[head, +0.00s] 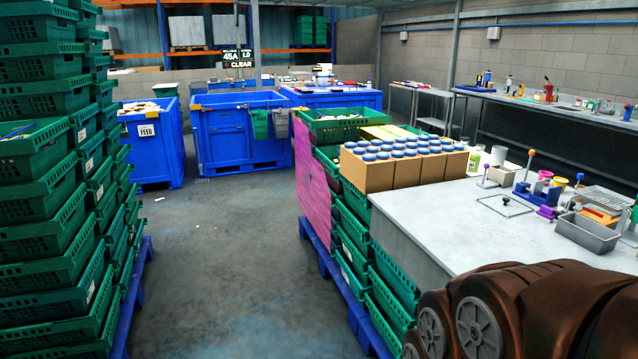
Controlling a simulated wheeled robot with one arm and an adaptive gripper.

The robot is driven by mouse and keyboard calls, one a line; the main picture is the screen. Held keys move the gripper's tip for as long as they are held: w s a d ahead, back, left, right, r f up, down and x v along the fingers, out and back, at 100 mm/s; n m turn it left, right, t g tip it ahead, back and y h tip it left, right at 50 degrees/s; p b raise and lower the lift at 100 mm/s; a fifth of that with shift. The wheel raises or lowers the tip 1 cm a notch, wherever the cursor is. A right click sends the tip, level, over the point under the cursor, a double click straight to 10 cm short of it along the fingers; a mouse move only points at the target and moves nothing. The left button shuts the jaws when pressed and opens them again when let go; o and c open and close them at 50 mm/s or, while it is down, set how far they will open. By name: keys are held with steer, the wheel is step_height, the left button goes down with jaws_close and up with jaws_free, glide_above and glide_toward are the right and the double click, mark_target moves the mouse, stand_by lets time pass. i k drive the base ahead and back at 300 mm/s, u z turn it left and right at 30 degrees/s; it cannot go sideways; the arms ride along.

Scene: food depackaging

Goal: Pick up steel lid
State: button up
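What looks like the steel lid (505,207) lies flat on the grey worktop (425,212) at the right of the head view. It is a thin rectangular plate with a dark rim and a small black knob in its middle. Its surface is nearly the same grey as the worktop. Nothing lies on it. My brown arm fills the lower right corner, nearer than the lid and apart from it in the picture. My gripper is not visible.
A steel pan (588,234) stands right of the lid, and a blue-and-purple fixture with an orange-knobbed lever (528,170) behind it. Cartons of blue-capped jars (380,172) stand at the worktop's back left. Green crates (352,240) line its left side. The worktop's front left is bare.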

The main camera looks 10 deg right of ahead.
mark_target(504, 205)
steer(key=i, duration=2.95)
steer(key=z, duration=1.35)
